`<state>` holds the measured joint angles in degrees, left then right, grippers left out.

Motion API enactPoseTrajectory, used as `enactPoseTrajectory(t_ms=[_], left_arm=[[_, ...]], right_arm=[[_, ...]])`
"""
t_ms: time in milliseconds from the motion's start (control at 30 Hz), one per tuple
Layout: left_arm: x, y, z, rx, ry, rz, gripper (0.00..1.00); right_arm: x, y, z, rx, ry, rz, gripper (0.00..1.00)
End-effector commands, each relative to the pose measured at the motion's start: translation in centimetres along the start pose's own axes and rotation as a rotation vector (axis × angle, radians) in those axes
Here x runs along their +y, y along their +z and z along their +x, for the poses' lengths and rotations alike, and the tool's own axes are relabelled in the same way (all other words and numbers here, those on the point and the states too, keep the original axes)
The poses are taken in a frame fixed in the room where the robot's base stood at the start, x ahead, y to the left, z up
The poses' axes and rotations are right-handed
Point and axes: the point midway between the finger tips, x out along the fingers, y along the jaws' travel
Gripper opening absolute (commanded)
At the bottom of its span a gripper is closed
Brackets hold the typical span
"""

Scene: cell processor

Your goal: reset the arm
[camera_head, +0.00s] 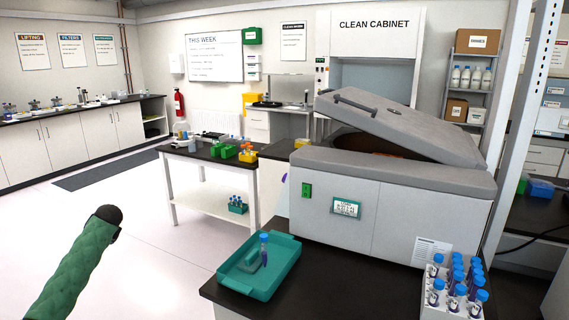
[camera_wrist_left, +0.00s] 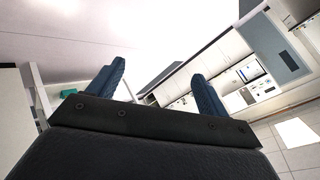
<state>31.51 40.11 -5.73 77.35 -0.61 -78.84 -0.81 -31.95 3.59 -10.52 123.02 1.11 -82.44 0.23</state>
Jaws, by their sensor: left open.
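My left gripper (camera_wrist_left: 158,70) shows in the left wrist view with its two blue fingers spread apart. Nothing is between the fingers, and the gripper is away from any surface. In the head view, a green-sleeved part of my left arm comes in at the lower left over the open floor, but its gripper fingers are not visible there. My right gripper is in neither view.
A centrifuge (camera_head: 390,200) with a raised lid stands on the dark bench. In front are a green tray (camera_head: 232,279) holding a blue-capped tube (camera_head: 264,250) and a white rack of blue-capped tubes (camera_head: 432,297). Floor at left is clear.

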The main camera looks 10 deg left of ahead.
Motion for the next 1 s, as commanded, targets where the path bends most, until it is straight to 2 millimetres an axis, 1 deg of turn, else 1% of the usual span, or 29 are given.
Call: enactPoseTrajectory(t_ms=[100, 200, 367, 467, 567, 600, 667, 700, 767, 800, 867, 900, 967, 1000], left_arm=[[0.9, 1.5, 0.0, -0.074, 0.037, -0.025, 0.78], [3.7, 2.6, 0.1, -0.067, 0.053, 0.000, 0.78], [7.7, 4.4, -0.1, -0.066, 0.080, 0.033, 0.78], [10.7, 5.9, -0.2, -0.066, 0.102, 0.055, 0.78], [14.2, 7.9, -0.5, -0.068, 0.129, 0.082, 0.78], [15.9, 8.9, -0.7, -0.069, 0.143, 0.094, 0.78], [18.6, 10.6, -1.0, -0.071, 0.166, 0.113, 0.78], [20.6, 11.9, -1.4, -0.072, 0.184, 0.127, 0.78], [23.6, 14.1, -2.0, -0.075, 0.212, 0.147, 0.78], [25.5, 15.6, -2.5, -0.078, 0.231, 0.160, 0.78], [28.3, 17.8, -3.3, -0.081, 0.261, 0.178, 0.78], [30.1, 19.4, -3.9, -0.084, 0.280, 0.189, 0.78], [32.7, 21.8, -4.9, -0.088, 0.311, 0.204, 0.78], [34.4, 23.4, -5.7, -0.092, 0.332, 0.214, 0.78]], right_arm=[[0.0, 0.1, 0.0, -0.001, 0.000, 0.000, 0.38], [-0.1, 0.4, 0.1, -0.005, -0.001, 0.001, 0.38], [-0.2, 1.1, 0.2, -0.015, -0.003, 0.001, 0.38], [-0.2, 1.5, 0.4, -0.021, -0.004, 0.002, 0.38], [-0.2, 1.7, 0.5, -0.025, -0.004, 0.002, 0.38], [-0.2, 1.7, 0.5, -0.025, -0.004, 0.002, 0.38], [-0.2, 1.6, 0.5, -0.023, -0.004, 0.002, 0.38], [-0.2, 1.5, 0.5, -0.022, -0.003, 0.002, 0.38], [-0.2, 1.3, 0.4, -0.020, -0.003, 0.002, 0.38], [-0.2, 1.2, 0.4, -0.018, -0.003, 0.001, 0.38], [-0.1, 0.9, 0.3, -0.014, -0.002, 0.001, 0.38], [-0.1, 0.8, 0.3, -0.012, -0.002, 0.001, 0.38], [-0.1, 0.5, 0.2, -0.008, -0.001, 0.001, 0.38], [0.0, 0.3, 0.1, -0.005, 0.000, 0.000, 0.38]])
